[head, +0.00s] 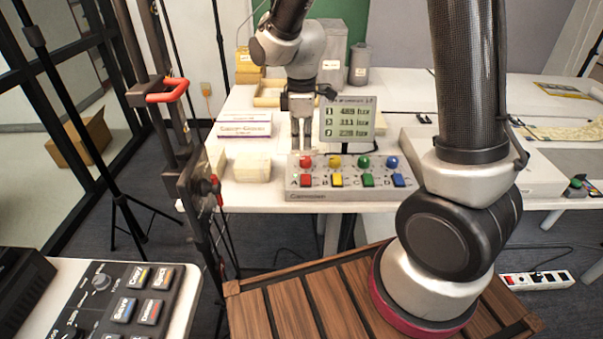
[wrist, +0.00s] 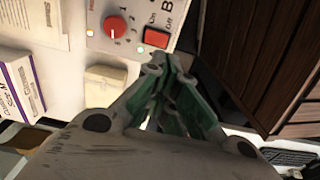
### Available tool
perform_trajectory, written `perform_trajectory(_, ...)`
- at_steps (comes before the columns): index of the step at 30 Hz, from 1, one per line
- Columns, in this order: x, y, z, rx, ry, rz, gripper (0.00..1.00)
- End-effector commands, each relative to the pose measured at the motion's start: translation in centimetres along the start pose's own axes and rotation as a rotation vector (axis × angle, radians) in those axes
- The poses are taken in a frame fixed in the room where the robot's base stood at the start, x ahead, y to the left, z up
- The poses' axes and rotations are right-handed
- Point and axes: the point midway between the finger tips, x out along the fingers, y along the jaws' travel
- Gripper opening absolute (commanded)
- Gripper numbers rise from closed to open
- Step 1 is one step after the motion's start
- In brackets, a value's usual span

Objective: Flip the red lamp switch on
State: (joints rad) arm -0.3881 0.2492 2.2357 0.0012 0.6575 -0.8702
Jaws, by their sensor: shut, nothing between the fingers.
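The grey control box (head: 345,192) stands on the white table, with a row of coloured knobs above a row of coloured switches. The red switch (head: 306,181) is at its left end, below the red knob (head: 305,162). In the wrist view the red switch (wrist: 156,38) lies beside the words On and Off, and the red knob (wrist: 116,26) is to its left. My gripper (head: 301,148) is shut and empty, over the box's left end. In the wrist view its fingertips (wrist: 170,62) are just below the switch; I cannot tell whether they touch it. The switch's position is unclear.
A display (head: 347,120) with three lines of readings stands behind the box. A pale block (head: 252,168) and a white-and-purple box (head: 243,130) are to the left. A wooden slatted surface (head: 300,300) is in front.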

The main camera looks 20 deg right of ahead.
Motion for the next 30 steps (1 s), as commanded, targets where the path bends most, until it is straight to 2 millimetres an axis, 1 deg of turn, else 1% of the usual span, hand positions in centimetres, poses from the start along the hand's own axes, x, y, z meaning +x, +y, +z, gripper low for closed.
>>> perform_trajectory(1, 1.2, -0.1, 0.1, 0.000, -0.004, -0.005, 0.00)
perform_trajectory(3, 2.8, -0.1, 0.1, 0.000, -0.004, -0.005, 0.00)
perform_trajectory(9, 7.0, -0.1, 0.1, 0.000, -0.004, -0.005, 0.00)
perform_trajectory(12, 8.6, -0.1, 0.1, 0.001, -0.002, -0.003, 0.00)
perform_trajectory(15, 9.8, -0.1, 0.0, 0.001, -0.001, -0.002, 0.00)
perform_trajectory(18, 10.5, 0.0, 0.0, 0.001, -0.001, -0.001, 0.00)
perform_trajectory(21, 10.8, 0.0, 0.0, 0.001, 0.000, 0.000, 0.00)
perform_trajectory(30, 10.9, 0.0, 0.0, 0.001, 0.000, 0.000, 0.00)
